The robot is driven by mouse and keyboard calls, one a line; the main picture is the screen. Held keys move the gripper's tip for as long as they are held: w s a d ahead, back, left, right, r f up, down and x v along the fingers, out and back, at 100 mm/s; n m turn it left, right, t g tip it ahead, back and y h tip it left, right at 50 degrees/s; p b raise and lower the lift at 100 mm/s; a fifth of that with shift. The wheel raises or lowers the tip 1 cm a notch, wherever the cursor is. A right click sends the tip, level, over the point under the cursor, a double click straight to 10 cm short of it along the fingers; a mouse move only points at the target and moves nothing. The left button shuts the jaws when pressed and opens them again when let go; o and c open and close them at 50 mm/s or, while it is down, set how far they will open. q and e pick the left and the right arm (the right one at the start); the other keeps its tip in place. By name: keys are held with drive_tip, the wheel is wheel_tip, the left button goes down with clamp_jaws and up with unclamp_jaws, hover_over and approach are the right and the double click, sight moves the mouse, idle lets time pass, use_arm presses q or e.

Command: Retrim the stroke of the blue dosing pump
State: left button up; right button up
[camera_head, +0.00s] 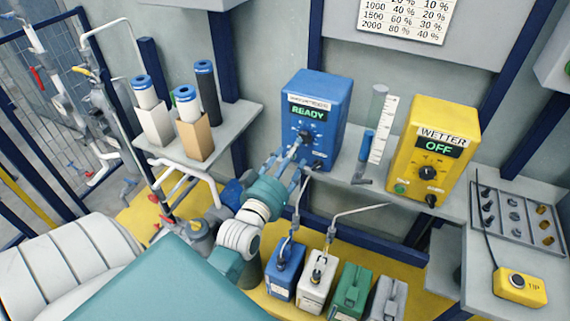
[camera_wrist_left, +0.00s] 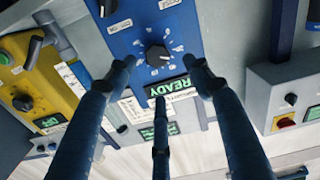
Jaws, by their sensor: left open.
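The blue dosing pump (camera_head: 327,92) stands on the shelf in the head view. Its lit display (camera_head: 309,112) reads READY. A black dial (camera_head: 304,137) sits below the display, and a smaller black knob (camera_head: 318,165) is near the bottom. The left wrist view shows the pump face upside down, with the dial (camera_wrist_left: 157,55) in full sight. My left gripper (camera_head: 294,158) is open before the pump's front. In the wrist view its three spread fingers (camera_wrist_left: 160,80) frame the dial area, with nothing between them. Contact with the dial cannot be told. My right gripper is not visible.
A yellow pump (camera_head: 431,130) marked WETTER, reading OFF, stands to the right. A clear graduated cylinder (camera_head: 376,110) stands between the pumps. Several canisters (camera_head: 350,290) stand below with bent tubes. A percentage chart (camera_head: 408,18) hangs above. A pendant (camera_head: 520,286) lies at right.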

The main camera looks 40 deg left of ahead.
sight(304, 139)
use_arm(q)
drive_tip(key=shift+v, duration=2.25)
drive_tip(key=w+a+m+p, duration=0.2)
drive_tip(key=w+m+p, duration=0.2)
drive_tip(key=w+p, duration=0.4)
drive_tip(key=w, duration=0.3)
drive_tip(key=shift+w+a+f+m, duration=0.25)
drive_tip(key=shift+a+m, duration=0.05)
drive_tip(key=shift+m, duration=0.1)
